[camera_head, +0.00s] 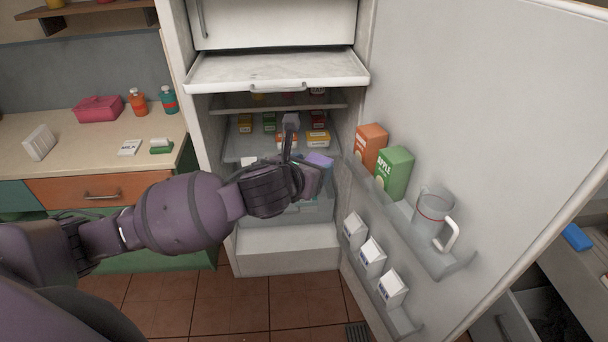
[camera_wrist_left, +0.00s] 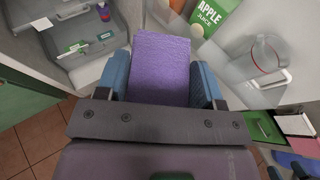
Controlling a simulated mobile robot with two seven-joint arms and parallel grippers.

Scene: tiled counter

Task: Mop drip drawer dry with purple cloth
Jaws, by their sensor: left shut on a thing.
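The purple cloth (camera_wrist_left: 162,62) is a thick, flat block in the left wrist view. The blue fingers of my left gripper (camera_wrist_left: 161,85) are shut on it from both sides. In the head view, my left gripper (camera_head: 307,178) is inside the open fridge with the cloth (camera_head: 321,159) at its tip, partly hidden by the wrist. The drip drawer (camera_head: 278,73) is the shallow white tray pulled out under the freezer compartment, with a handle at its front. Its floor looks grey and mottled. The cloth is below the drawer and apart from it. My right gripper does not show.
The fridge door (camera_head: 490,90) stands open at right, its racks holding an orange carton, a green apple juice carton (camera_head: 394,173), a clear jug (camera_head: 431,214) and white milk cartons. Fridge shelves (camera_head: 245,147) hold several small boxes. A counter (camera_head: 60,165) with bottles is left.

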